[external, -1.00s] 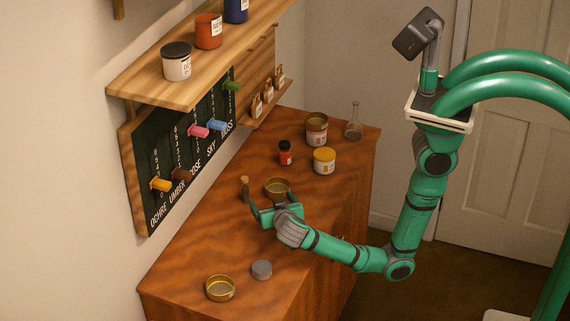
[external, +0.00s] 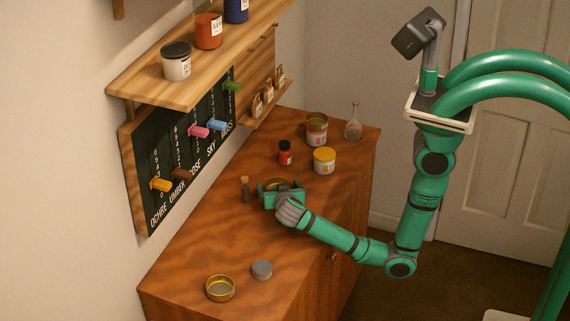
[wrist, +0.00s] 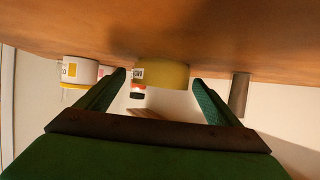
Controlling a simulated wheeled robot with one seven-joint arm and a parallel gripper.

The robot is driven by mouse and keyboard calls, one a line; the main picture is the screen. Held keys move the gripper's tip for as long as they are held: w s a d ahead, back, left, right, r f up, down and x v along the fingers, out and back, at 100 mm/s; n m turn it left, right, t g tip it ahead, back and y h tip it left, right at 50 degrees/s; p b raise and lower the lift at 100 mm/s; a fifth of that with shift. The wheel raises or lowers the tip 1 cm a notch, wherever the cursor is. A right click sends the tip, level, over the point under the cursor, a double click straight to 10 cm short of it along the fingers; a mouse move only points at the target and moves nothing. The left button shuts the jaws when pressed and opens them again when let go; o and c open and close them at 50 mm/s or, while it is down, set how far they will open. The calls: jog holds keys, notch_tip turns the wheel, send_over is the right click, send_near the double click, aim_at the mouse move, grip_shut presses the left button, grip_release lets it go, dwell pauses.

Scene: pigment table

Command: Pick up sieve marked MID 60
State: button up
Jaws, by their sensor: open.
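A round brass sieve (external: 272,184) stands on the wooden table, mostly hidden behind my gripper (external: 281,190) in the external view. In the wrist view, which is upside down, the sieve (wrist: 165,74) shows as a yellowish band with a small white label at its side; the label's letters seem to begin with MI, the rest is not readable. My gripper (wrist: 160,80) is open, low over the table, with one finger on each side of the sieve and gaps visible. A second brass sieve (external: 220,288) lies at the table's near end, its label not visible.
A grey lidded tin (external: 261,270) is beside the near sieve. A red bottle (external: 285,153), yellow-lidded jar (external: 324,160), open tin (external: 316,130) and glass flask (external: 354,124) stand farther back.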

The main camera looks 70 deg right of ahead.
jog(key=shift+w+d+f, duration=0.25)
jog(key=shift+w+d, duration=0.1)
jog(key=shift+d, duration=0.15)
jog(key=c, duration=1.2)
jog(key=shift+r, duration=0.1)
